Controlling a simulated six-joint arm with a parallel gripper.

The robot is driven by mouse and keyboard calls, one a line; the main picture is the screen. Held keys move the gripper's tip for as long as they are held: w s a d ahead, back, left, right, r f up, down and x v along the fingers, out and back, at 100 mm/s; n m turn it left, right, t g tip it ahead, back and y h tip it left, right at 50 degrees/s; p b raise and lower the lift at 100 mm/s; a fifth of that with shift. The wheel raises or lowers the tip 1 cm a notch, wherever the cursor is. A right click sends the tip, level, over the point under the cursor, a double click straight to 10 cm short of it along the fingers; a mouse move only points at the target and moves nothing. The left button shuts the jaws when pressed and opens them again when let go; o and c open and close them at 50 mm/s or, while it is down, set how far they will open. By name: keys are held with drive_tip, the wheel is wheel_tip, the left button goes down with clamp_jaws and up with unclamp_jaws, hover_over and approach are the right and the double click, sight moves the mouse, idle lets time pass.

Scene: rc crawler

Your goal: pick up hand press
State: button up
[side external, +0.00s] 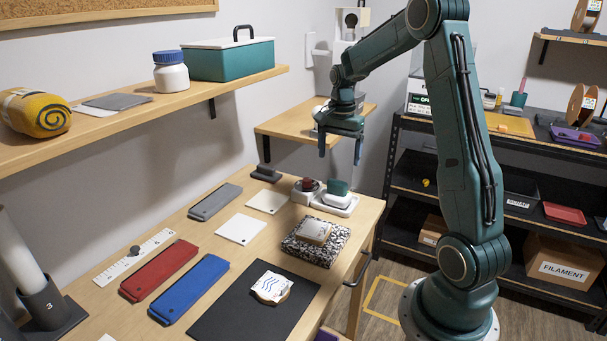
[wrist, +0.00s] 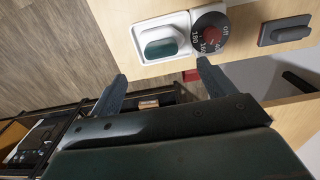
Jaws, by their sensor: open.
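The hand press, a small white body with a teal handle (side external: 338,187), sits on a white tray (side external: 345,210) near the table's far right end. In the wrist view, its teal handle (wrist: 162,47) shows beyond the fingertips. My gripper (side external: 340,150) is open and empty, pointing down, above the table's far end and apart from the press. In the wrist view, its fingers (wrist: 162,76) are spread wide with nothing between them. The underside of the press is hidden.
A black numbered dial with a red centre (wrist: 210,33) stands close beside the press. A dark grey block (side external: 265,173) lies left of it, and a speckled notebook (side external: 295,244) in front. A small wooden shelf (side external: 300,124) juts from the wall behind my gripper.

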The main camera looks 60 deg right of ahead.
sight(337, 181)
drive_tip(key=shift+f, duration=2.5)
drive_tip(key=shift+d+f, duration=0.1)
drive_tip(key=shift+f, duration=2.5)
drive_tip(key=c, duration=1.1)
drive_tip(key=shift+r, duration=0.1)
drive_tip(key=shift+c, duration=0.2)
drive_tip(key=shift+w+r, duration=0.1)
drive_tip(key=shift+r, duration=0.05)
wheel_tip(337, 181, up, 20)
